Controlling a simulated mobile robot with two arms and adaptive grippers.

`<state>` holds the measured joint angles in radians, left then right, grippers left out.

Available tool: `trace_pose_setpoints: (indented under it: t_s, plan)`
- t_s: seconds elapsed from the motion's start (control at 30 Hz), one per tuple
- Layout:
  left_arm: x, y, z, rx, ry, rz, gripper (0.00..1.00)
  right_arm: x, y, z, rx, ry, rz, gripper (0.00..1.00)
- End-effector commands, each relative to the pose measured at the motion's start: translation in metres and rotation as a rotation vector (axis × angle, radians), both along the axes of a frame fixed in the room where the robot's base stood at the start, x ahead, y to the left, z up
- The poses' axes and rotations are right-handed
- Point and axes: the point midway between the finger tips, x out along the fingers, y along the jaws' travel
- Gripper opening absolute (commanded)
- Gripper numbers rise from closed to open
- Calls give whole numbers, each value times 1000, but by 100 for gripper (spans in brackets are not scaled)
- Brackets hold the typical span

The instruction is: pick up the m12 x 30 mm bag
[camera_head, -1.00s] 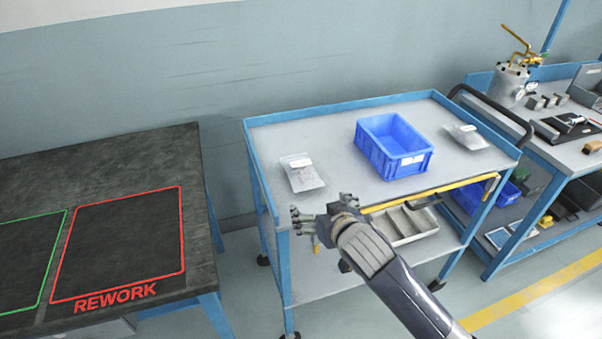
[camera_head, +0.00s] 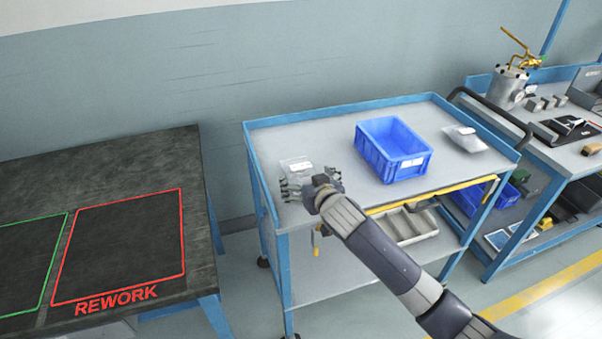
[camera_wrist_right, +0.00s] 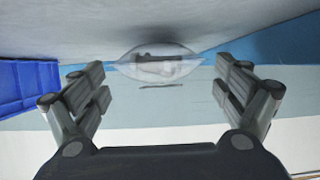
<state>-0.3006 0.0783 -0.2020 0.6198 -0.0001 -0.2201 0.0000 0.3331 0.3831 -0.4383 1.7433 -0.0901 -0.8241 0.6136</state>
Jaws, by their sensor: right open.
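Two clear bags with white labels lie on the cart's top shelf. One bag (camera_head: 297,167) is at the left, partly hidden behind my right gripper. The other bag (camera_head: 466,139) lies at the right, beyond the blue bin. The label print is too small to read, so I cannot tell which is the M12 x 30 mm bag. My right gripper (camera_head: 290,187) is open and empty, just in front of the left bag. In the right wrist view a bag (camera_wrist_right: 158,64) lies ahead, between the spread fingers and apart from them. My left gripper is not in view.
A blue bin (camera_head: 393,150) stands right of my right gripper on the cart top (camera_head: 350,122), which has a raised blue rim. A grey tray (camera_head: 408,226) sits on the lower shelf. A dark table (camera_head: 120,165) with a REWORK outline is left; another bench is right.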

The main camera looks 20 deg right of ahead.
Motion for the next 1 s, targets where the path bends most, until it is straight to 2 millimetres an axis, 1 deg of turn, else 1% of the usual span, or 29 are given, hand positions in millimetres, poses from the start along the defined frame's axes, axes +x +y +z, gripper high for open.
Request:
trace_pose_setpoints:
  t_s: [0.03, 0.1, 0.2, 0.33, 0.53, 0.57, 0.6, 0.77, 0.8, 0.83, 1.0]
  plan:
    - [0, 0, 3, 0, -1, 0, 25, 7, -1, -1, -2, 1, -1, 92]
    - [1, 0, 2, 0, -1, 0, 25, 14, 0, -5, 0, 1, -1, 92]
    - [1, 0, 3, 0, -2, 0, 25, 23, 0, -9, 0, 0, 0, 92]
    - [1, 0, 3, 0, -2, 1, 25, 27, 0, -11, 0, 1, 0, 92]
    - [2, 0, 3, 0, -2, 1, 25, 27, 1, -12, 0, 0, 0, 92]
    - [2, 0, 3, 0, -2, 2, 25, 27, 1, -12, 0, 1, 0, 87]
    - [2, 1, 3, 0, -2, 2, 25, 27, 1, -12, 0, 1, 0, 78]
    - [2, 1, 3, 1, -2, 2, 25, 27, 0, -12, 0, 1, 0, 42]
    - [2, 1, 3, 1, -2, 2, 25, 27, 1, -12, 0, 1, 0, 33]
    - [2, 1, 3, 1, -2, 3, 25, 27, 0, -12, 0, 1, 0, 30]
    - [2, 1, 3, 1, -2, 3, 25, 27, 1, -10, 0, -3, 1, 30]
